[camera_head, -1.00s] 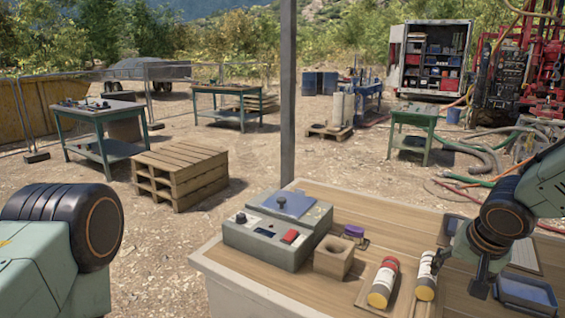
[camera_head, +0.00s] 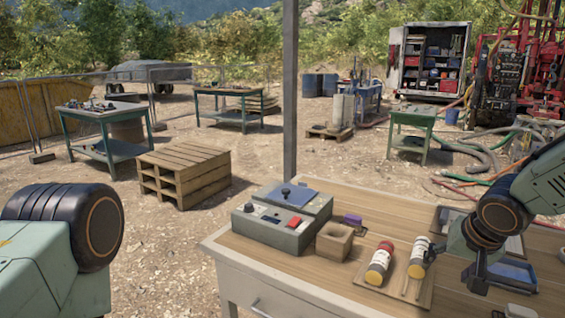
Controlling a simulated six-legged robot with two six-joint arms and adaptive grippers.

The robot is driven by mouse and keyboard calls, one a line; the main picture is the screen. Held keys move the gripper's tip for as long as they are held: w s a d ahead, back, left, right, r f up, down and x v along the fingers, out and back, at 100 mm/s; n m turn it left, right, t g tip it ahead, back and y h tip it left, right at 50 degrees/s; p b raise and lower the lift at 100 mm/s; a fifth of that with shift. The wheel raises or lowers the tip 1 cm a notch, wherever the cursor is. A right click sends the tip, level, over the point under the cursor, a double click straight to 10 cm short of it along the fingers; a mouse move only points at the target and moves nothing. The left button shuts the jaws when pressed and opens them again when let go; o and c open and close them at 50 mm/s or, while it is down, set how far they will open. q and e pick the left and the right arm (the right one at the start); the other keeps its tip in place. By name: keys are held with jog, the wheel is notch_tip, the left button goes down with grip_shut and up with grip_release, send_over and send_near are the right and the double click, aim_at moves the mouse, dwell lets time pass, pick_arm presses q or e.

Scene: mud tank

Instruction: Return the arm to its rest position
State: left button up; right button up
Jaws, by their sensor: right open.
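My right gripper (camera_head: 452,270) is at the lower right, fingers apart, pointing down over the wooden bench (camera_head: 330,270). Its left finger is beside a white cylinder with an orange-yellow end (camera_head: 417,258); whether they touch I cannot tell. No object shows between the fingers. My right arm comes in bent from the right edge.
A grey control box (camera_head: 282,218), a wooden block with a hole (camera_head: 334,242) and a purple item (camera_head: 352,220) stand on the bench. A blue tray (camera_head: 512,272) lies right of the gripper. A grey post (camera_head: 289,90) rises behind.

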jog(key=s+a+f+n+y, duration=0.3)
jog(key=s+a+f+n, duration=0.1)
jog(key=a+f, duration=0.6)
jog(key=s+f+g+h+b, duration=0.1)
jog(key=s+f+b, duration=0.1)
jog(key=s+f, duration=1.1)
jog(key=s, duration=0.2)
jog(key=shift+s+a+f+g+h+b, duration=0.3)
jog(key=shift+a+h, duration=0.1)
jog(key=shift+o, duration=0.6)
jog(key=s+f+g, duration=0.1)
jog(key=s+f, duration=0.2)
jog(key=s, duration=0.4)
jog(key=s+f+g+b, duration=0.1)
jog(key=s+f+g, duration=0.1)
jog(key=s, duration=0.6)
jog(key=shift+d+f+n+g+h, duration=0.15)
jog(key=shift+f+n+g+h, duration=0.15)
jog(key=shift+f, duration=0.5)
pick_arm(q)
jog(key=f, duration=0.2)
jog(key=w+f, duration=0.1)
jog(key=f, duration=0.1)
pick_arm(e)
jog(key=shift+f, duration=0.1)
pick_arm(q)
jog(key=shift+s, duration=0.1)
